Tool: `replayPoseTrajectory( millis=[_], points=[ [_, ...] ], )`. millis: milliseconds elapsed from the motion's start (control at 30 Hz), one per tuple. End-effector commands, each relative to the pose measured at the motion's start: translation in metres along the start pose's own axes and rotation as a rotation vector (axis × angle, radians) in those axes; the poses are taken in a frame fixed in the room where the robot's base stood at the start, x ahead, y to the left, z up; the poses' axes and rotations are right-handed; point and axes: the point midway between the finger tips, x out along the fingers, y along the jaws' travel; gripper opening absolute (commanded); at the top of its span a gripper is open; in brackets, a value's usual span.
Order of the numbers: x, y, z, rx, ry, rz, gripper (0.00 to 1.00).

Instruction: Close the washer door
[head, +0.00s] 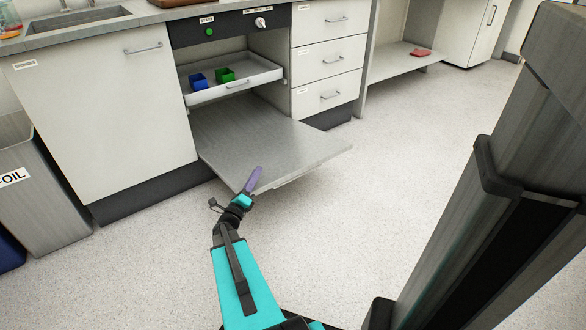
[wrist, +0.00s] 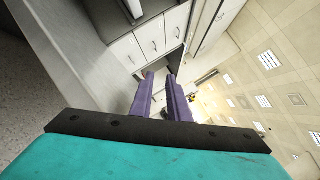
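The washer door (head: 270,139) is a grey panel hinged at the bottom of the washer. It is folded down and lies nearly flat out over the floor. My gripper (head: 254,178), with purple fingers, is at the door's front edge in the head view; whether it touches the edge I cannot tell. In the wrist view the two fingers of my gripper (wrist: 160,76) stand apart with nothing between them. The washer's front panel (head: 232,25) has a green button and a knob. Inside, a pulled-out white rack (head: 235,90) holds a blue cup (head: 198,80) and a green cup (head: 225,75).
A white cabinet (head: 100,110) stands left of the washer and white drawers (head: 328,57) stand to its right. A grey bin (head: 40,190) is at the far left. A red object (head: 421,52) lies on a low shelf. The floor in front and to the right is clear.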

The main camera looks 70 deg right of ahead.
Motion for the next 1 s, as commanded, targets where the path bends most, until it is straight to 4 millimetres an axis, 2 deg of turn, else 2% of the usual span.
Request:
replayPoseTrajectory(
  millis=[33,1000],
  points=[
    [0.008,0.003,0.000,0.006,0.002,-0.004,0.29],
    [-0.045,0.010,0.011,0.004,-0.003,0.002,0.29]
  ],
)
